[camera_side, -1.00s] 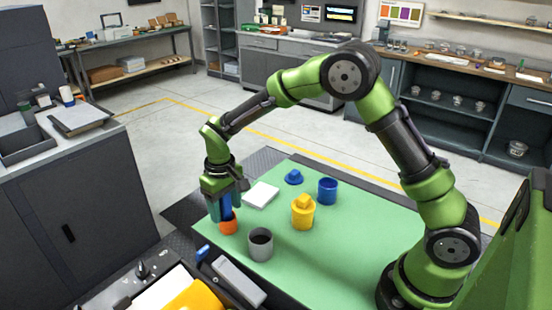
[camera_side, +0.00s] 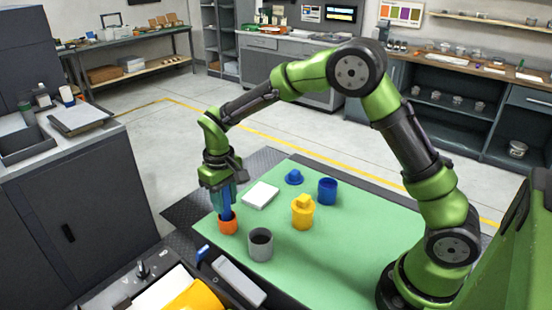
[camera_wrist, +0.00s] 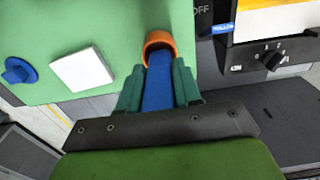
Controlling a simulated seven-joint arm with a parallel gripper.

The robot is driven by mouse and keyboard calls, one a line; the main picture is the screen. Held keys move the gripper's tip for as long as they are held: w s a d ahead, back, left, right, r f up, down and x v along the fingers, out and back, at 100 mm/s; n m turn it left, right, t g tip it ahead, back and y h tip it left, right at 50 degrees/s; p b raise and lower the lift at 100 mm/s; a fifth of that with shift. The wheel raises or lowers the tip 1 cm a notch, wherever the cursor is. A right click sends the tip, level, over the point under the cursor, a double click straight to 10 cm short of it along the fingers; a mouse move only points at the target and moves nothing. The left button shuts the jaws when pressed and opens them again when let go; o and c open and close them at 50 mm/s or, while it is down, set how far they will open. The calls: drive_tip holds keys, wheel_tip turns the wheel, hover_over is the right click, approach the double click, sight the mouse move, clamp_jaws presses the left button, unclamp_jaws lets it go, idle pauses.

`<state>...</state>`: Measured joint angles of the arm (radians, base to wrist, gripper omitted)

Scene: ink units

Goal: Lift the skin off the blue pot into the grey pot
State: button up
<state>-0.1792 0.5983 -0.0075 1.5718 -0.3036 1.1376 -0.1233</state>
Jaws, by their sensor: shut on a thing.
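My gripper (camera_side: 224,200) is shut on a flat blue tool (camera_wrist: 158,88), held upright between the teal fingers. The tool's lower end is inside the orange pot (camera_side: 228,226); the pot's rim (camera_wrist: 158,40) also shows in the wrist view. How deep the tip sits is hidden. The blue pot (camera_side: 327,191) stands open at the back of the green mat, with a blue lid (camera_side: 293,177) lying to its left. I cannot make out a skin in it. The grey pot (camera_side: 261,244) stands open at the front, right of the orange pot, dark inside.
A yellow pot (camera_side: 302,214) with its lid on stands between the grey and blue pots. A white square pad (camera_side: 260,195) lies behind the orange pot. A device with a dial (camera_wrist: 270,55) borders the mat's front edge. The mat's right side is clear.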

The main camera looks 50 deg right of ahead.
wheel_tip(320, 180, up, 7)
drive_tip(key=shift+f, duration=0.2)
drive_tip(key=shift+d+r, duration=0.15)
drive_tip(key=shift+r, duration=0.2)
drive_tip(key=s+d+r+m+g, duration=0.1)
drive_tip(key=s+d, duration=0.3)
drive_tip(key=d, duration=0.6)
drive_tip(key=s+d+r+m+g, duration=0.1)
drive_tip(key=s+d, duration=0.3)
drive_tip(key=d, duration=0.7)
drive_tip(key=shift+s+d+f+n+g+h, duration=0.25)
drive_tip(key=shift+s+d+f, duration=0.45)
drive_tip(key=shift+f, duration=0.85)
drive_tip(key=shift+s+d+f+n+g+h, duration=0.1)
drive_tip(key=shift+s+d+f+n+h, duration=0.3)
drive_tip(key=shift+s+f, duration=0.8)
drive_tip(key=shift+s+d+f+n+g+h, duration=0.15)
drive_tip(key=shift+s+d+f+n, duration=0.35)
drive_tip(key=shift+f, duration=1.35)
drive_tip(key=shift+d, duration=0.1)
wheel_tip(320, 180, up, 8)
drive_tip(key=shift+f, duration=0.1)
